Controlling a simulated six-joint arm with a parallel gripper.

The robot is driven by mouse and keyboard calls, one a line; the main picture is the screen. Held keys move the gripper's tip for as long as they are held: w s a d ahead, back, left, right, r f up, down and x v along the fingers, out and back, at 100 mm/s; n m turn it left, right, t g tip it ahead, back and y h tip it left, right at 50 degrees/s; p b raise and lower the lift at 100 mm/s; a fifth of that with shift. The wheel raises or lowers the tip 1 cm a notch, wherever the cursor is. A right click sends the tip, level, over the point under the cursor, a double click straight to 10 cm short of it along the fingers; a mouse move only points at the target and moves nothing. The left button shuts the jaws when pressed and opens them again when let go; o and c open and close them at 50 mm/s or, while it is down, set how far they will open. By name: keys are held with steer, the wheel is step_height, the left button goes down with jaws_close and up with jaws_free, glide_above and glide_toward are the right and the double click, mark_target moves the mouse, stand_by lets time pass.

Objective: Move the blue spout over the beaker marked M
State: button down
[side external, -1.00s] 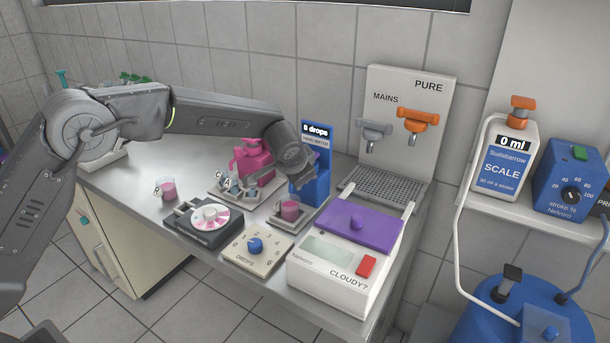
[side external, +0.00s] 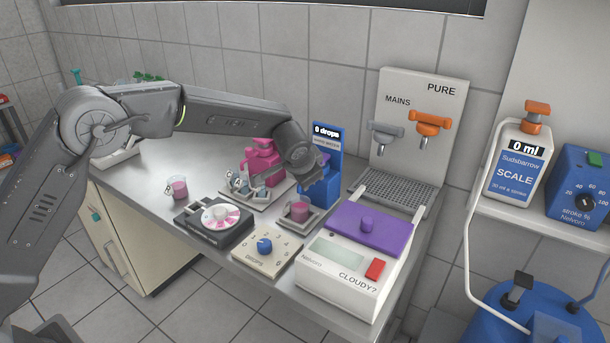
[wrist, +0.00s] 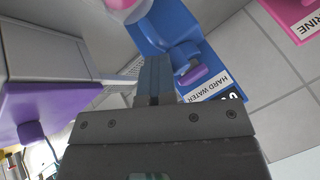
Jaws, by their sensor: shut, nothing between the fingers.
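The blue dispenser (side external: 319,189) stands at the back of the bench, partly hidden behind my gripper (side external: 303,165). In the wrist view it shows as a blue body (wrist: 165,22) with a rounded blue part (wrist: 184,56) and a HARD WATER label; which part is its spout is unclear. A beaker of pink liquid (side external: 299,210) stands on a small tray in front of it. Another pink beaker (side external: 178,188) stands at left. I cannot read an M on any beaker. My gripper also shows in the wrist view (wrist: 155,68), fingers shut and empty, close to the dispenser; contact is unclear.
A purple-lidded CLOUDY? box (side external: 350,270) stands at front right. A DROPS dial panel (side external: 282,253) and a dark unit with a round disc (side external: 221,216) lie in front. A pink dispenser (side external: 262,158) and several small lettered vessels crowd the left of my gripper.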

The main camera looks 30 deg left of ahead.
steer(key=shift+w+d, duration=0.3)
steer(key=shift+w, duration=0.25)
steer(key=s+r+n, duration=0.1)
steer(key=s+r, duration=1.1)
steer(key=s, duration=0.3)
steer(key=s+a+n+h, duration=0.1)
steer(key=s+a+n, duration=0.1)
steer(key=s, duration=1.1)
steer(key=s+a+n+g+h, duration=0.1)
steer(key=s+a, duration=0.4)
steer(key=s, duration=0.8)
steer(key=shift+s+a+f+n+h, duration=0.15)
steer(key=shift+s+f+n+h, duration=0.15)
steer(key=shift+n, duration=0.2)
